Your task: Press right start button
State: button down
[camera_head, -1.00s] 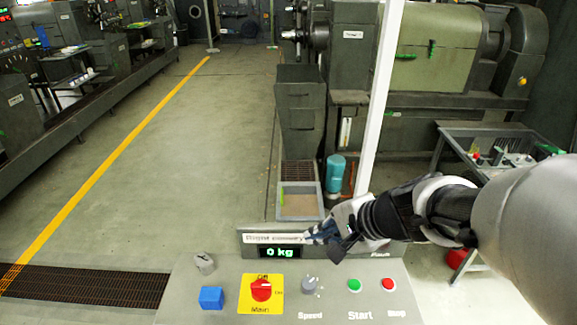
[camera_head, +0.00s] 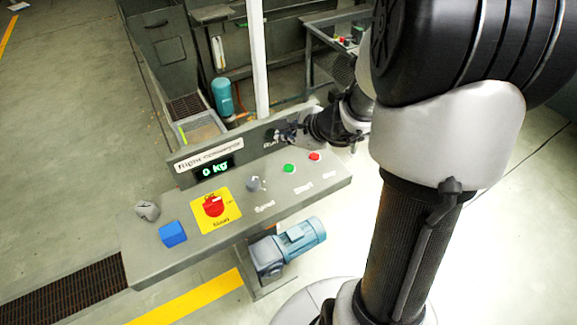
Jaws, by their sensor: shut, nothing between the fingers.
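The green start button (camera_head: 289,168) is on the grey control panel (camera_head: 160,250), left of the red stop button (camera_head: 315,156). A sign reading "Right conveyor" (camera_head: 208,156) and a "0 kg" display (camera_head: 214,168) stand behind the controls. My gripper (camera_head: 285,132) is shut and empty, at the panel's upright back plate, just above and behind the green button. It looks apart from the button. The fingertips are small and dark against the plate, partly hard to make out.
The panel also carries a red main switch (camera_head: 214,205) on a yellow plate, a grey speed knob (camera_head: 254,184), a blue block (camera_head: 173,233) and a grey knob (camera_head: 147,210). A blue motor (camera_head: 288,247) sits below the panel. A white post (camera_head: 257,60) rises behind it.

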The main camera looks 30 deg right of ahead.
aim_at(287, 169)
jog(key=shift+f+b, duration=3.95)
jog(key=shift+f, duration=0.45)
jog(key=shift+f, duration=0.1)
jog(key=shift+f+b, duration=0.3)
jog(key=shift+b, duration=0.25)
jog(key=shift+f, duration=0.45)
jog(key=shift+r+p, duration=0.45)
jog(key=shift+r, duration=0.45)
jog(key=shift+r, duration=0.1)
notch_tip(287, 169, up, 5)
jog(key=p, duration=0.4)
